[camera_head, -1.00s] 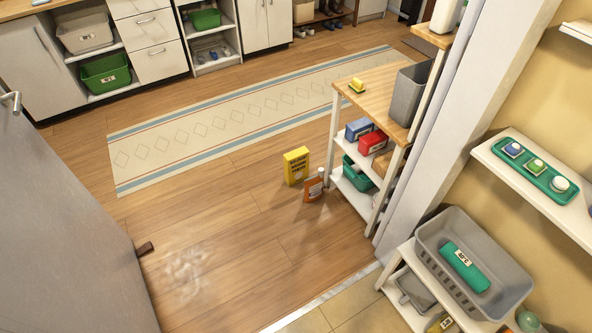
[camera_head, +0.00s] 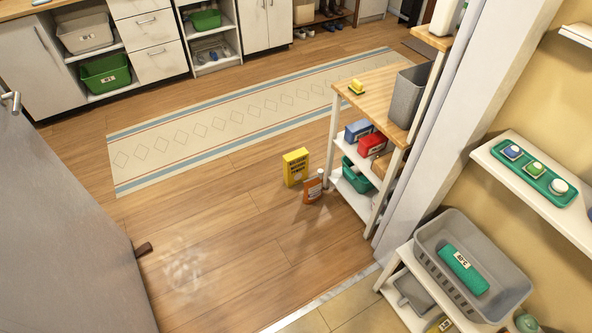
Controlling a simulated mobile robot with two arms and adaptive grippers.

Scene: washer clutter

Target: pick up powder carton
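A yellow carton (camera_head: 295,167) with dark print, which looks like the powder carton, stands upright on the wooden floor beside the white shelf unit. An orange bottle (camera_head: 313,188) with a pale cap stands on the floor just in front of it, to its right. The bottle is close to the carton's lower right side; I cannot tell if they touch. Neither of my grippers is in view.
The shelf unit (camera_head: 344,196) holds blue and red boxes and a green bin. A pale patch (camera_head: 187,268), perhaps spilled powder, marks the floor. A grey door (camera_head: 65,230) stands at the left, a grey basket (camera_head: 449,285) at lower right. Floor left of the carton is clear.

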